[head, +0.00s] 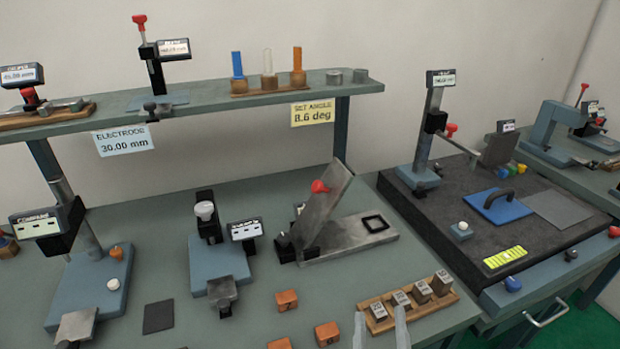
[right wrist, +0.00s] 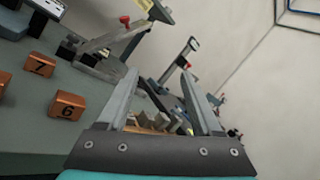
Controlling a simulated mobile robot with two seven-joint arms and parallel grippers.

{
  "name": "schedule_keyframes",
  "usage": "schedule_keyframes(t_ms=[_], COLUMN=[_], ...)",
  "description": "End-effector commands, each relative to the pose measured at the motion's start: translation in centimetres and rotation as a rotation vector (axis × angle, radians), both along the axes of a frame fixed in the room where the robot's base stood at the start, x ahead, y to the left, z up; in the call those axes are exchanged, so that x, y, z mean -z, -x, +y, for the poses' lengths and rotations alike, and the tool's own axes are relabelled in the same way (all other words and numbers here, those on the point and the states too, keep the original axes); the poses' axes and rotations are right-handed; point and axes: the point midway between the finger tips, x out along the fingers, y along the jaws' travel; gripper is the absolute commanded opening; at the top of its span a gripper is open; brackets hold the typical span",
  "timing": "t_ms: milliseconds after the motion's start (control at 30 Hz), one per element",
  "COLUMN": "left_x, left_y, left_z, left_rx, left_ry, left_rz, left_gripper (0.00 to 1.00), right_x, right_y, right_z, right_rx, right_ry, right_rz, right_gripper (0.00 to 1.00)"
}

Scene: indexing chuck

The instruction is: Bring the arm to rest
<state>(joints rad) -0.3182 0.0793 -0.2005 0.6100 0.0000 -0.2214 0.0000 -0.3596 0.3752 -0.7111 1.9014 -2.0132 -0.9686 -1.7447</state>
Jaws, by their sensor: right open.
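My right gripper (head: 380,326) shows at the bottom edge of the head view as two pale upright fingers with a gap between them. It is open and holds nothing. In the head view its fingertips stand in front of the near-left end of a wooden rack (head: 436,303) of metal blocks. In the right wrist view the open fingers (right wrist: 159,80) reach up, and part of the rack (right wrist: 145,127) shows between them. Whether they touch the rack cannot be told. The rest of my right arm is out of view. My left gripper does not show.
Copper blocks, one (head: 327,334) beside the fingers, lie on the green bench. A tilted metal plate fixture (head: 325,215) stands behind. To the right is a dark surface plate (head: 440,225) with a gauge stand. A shelf (head: 210,112) runs above.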

Motion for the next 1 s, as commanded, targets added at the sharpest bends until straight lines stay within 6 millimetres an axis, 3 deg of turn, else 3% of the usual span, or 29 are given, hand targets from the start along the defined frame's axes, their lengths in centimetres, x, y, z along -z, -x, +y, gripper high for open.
schedule_keyframes(t_ms=[200,400,500,733,1000], left_x=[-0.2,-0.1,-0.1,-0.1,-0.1], left_y=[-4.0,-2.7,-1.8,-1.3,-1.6], left_z=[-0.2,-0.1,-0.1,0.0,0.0], left_rx=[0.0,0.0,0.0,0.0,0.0], left_ry=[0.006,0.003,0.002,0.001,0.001], left_rz=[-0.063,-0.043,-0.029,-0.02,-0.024], left_gripper=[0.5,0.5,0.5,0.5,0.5], right_x=[1.1,4.1,5.9,9.8,11.8], right_y=[-0.5,0.7,1.9,5.4,9.3], right_z=[-5.7,-10.9,-12.4,-13.0,-9.7], right_rx=[0.159,0.378,0.5,0.818,1.236], right_ry=[-0.521,-1.145,-1.45,-2.095,-2.658], right_rz=[0.049,0.03,-0.011,-0.169,-0.412], right_gripper=[0.67,0.67,0.67,0.67,0.67])
